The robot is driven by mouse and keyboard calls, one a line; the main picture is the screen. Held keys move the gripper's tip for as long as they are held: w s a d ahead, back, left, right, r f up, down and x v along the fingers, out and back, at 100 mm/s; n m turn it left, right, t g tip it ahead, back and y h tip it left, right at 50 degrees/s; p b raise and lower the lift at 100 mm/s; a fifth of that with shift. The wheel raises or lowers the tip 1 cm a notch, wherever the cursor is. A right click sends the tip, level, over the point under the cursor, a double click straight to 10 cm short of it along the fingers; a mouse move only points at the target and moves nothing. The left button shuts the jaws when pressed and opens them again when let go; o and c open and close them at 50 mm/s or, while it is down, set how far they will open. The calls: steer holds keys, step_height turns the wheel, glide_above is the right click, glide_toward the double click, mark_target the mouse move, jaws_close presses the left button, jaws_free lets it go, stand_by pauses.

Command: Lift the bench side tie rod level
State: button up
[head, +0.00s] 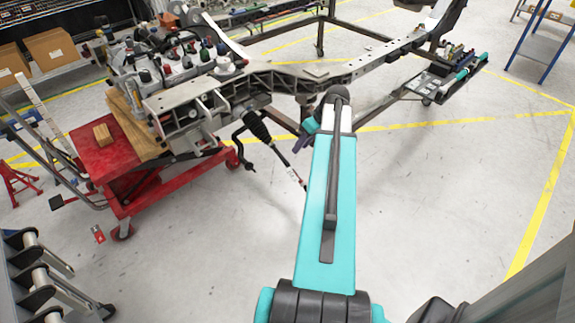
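The tie rod (281,157) hangs under the near side of the chassis frame in the head view. It has a black ribbed boot (257,126) at its upper end and a thin rod with a pale and red section (293,175) lower down. It slopes down to the right, not level, and its low end reaches the left edge of my teal arm, where any further part is hidden. My gripper (304,136) is mostly hidden at the far end of my arm, up and right of the rod. Its fingers cannot be made out, and no contact with the rod shows.
The grey chassis frame (345,69) runs across the back. A red cart (105,165) with wood blocks stands under its left end. A rack with rollers (40,285) is at lower left. The floor right of my arm is clear, with yellow lines.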

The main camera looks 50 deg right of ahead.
mark_target(288, 164)
steer(key=shift+w+f, duration=0.1)
steer(key=shift+f, duration=0.05)
steer(key=shift+p+x, duration=0.7)
steer(key=shift+x, duration=6.05)
jaws_close()
